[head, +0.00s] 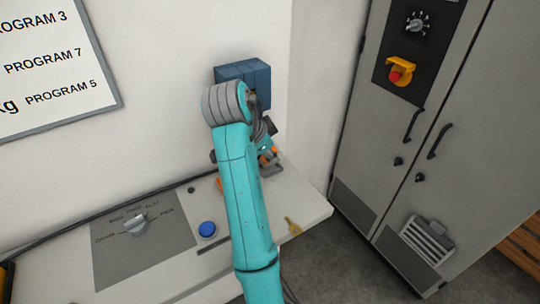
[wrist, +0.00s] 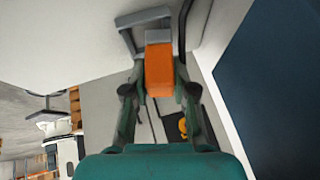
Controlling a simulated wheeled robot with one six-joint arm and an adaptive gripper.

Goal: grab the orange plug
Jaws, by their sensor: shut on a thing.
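In the wrist view the orange plug (wrist: 159,70) is a block between the two fingers of my gripper (wrist: 159,88), which is shut on it. A grey bracket-like piece (wrist: 128,38) lies just beyond the plug; I cannot tell whether they touch. In the head view my arm hides much of the gripper (head: 266,140). A small orange part (head: 275,150) shows at the gripper, above a grey piece near the bench's back right corner.
A blue-grey box (head: 230,72) is on the wall behind my wrist. The bench (head: 175,278) bears a rotary selector (head: 135,226), a blue button (head: 207,229) and a small yellow key-like thing (head: 292,227). A grey cabinet (head: 385,175) stands to the right, with floor between.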

